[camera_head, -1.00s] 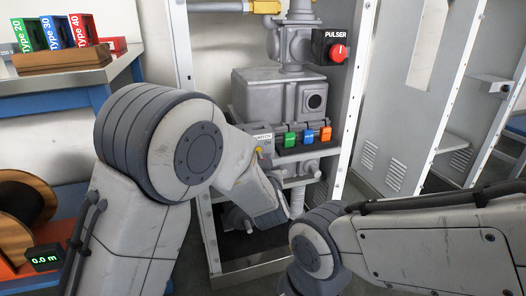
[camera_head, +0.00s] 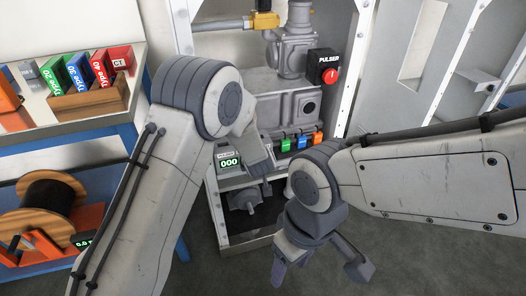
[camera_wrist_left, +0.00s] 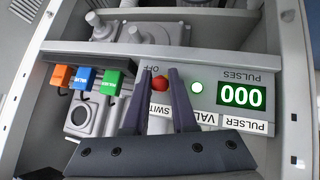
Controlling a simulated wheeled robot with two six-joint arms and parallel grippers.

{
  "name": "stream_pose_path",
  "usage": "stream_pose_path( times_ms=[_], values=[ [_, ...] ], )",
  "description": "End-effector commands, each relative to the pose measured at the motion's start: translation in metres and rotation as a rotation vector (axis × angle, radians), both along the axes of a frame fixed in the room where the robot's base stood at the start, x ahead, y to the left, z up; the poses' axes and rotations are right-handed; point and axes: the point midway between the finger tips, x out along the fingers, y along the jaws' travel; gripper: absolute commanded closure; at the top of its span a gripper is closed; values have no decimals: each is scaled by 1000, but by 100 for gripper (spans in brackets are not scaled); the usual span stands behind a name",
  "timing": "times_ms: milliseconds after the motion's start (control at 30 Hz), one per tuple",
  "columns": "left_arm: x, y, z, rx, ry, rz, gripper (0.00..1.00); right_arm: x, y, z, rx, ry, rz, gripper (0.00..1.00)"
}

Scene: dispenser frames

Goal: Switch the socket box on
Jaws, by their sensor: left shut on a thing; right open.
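The socket box (camera_wrist_left: 208,88) has a lit green display (camera_wrist_left: 242,96) reading 000, which also shows in the head view (camera_head: 229,163). A round white-green light (camera_wrist_left: 197,88) is lit on its panel. A red switch knob (camera_wrist_left: 159,84) is beside the OFF lettering, above the SWITCH label, in the upside-down left wrist view. My left gripper (camera_wrist_left: 160,74) is shut on the knob, a dark finger on either side. In the head view its fingertips are hidden by my left arm. My right gripper (camera_head: 318,262) is open and empty, low in front of the cabinet.
Green, blue and orange connectors (camera_head: 301,142) sit beside the panel. A PULSER box with a red button (camera_head: 330,76) is higher up. The metal cabinet frame (camera_head: 212,205) surrounds the equipment. A shelf with a cable reel (camera_head: 48,208) stands at left. Floor at lower right is open.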

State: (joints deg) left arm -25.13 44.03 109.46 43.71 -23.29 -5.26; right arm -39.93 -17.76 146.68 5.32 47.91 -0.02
Motion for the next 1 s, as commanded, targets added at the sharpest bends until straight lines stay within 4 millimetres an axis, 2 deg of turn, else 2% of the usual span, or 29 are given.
stream_pose_path(
  times_ms=[33, 233, 800, 833, 867, 900, 1000],
  values=[
    [0, 1, 6, -5, 20, 1, 100, 0, 0, 13, 0, 0, 0, 40],
    [1, 1, 5, -20, 66, 0, 100, 0, 0, 27, 0, 0, 0, 40],
    [1, 0, 3, -27, 85, -1, 100, 0, 0, 31, 0, 0, 0, 40],
    [1, 0, 3, -27, 85, -1, 63, 0, 0, 31, 0, 0, 0, 40],
    [1, 1, 3, -27, 85, -1, 52, 0, 0, 31, 0, 0, 0, 40],
    [1, 0, 3, -27, 84, 0, 45, 0, 0, 31, 0, 0, 0, 40],
    [1, 0, 3, -27, 84, 0, 45, 0, 0, 31, 0, 0, 0, 40]
  ],
)
